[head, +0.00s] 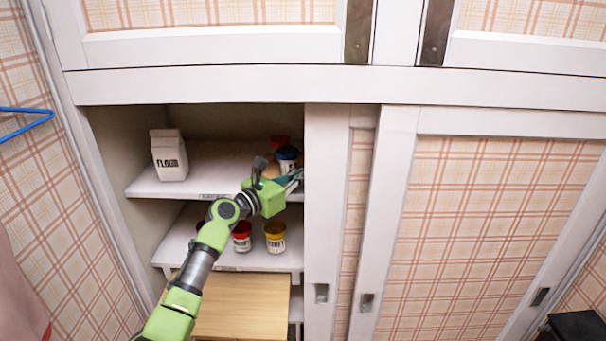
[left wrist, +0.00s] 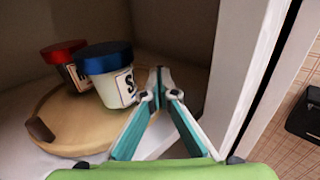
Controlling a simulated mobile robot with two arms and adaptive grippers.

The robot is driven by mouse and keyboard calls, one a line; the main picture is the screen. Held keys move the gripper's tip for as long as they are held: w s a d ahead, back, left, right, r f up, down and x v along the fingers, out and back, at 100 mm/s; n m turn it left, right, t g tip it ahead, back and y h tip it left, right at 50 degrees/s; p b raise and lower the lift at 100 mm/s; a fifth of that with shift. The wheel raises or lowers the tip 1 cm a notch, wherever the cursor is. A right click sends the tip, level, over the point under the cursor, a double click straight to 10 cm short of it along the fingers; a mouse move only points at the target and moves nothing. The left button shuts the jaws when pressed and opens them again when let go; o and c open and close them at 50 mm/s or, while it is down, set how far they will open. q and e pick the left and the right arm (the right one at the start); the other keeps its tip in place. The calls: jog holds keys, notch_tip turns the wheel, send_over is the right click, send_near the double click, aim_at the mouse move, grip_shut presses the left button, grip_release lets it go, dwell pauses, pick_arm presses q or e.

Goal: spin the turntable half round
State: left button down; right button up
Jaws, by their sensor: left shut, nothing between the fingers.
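The turntable (left wrist: 50,108) is a round tan wooden disc on the cupboard's upper shelf, with a dark brown knob (left wrist: 40,129) at its near left rim in the left wrist view. A blue-lidded jar (left wrist: 117,87) and a red-lidded jar (left wrist: 72,75) stand upright on it. In the head view the blue-lidded jar (head: 287,158) shows just behind my left gripper (head: 298,176), and the disc is mostly hidden. My left gripper is shut and empty; its fingertips (left wrist: 159,70) are right of the blue-lidded jar, over the disc's right side. I cannot tell whether they touch the disc. My right gripper is not in view.
A flour carton (head: 169,155) stands at the left of the upper shelf. A red-lidded jar (head: 242,237) and a yellow-lidded jar (head: 275,236) stand on the shelf below. The sliding door's edge (head: 325,200) is close on the right of my left gripper.

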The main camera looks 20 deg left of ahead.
pick_arm(q)
jog(key=shift+w+d+r+p, duration=0.2)
jog(key=shift+w+d+p, duration=0.15)
jog(key=shift+p, duration=0.15)
jog(key=shift+x, duration=0.85)
jog(key=shift+w+d+f, duration=0.15)
jog(key=shift+w+f, duration=0.05)
jog(key=shift+w, duration=0.05)
jog(key=shift+s, duration=0.1)
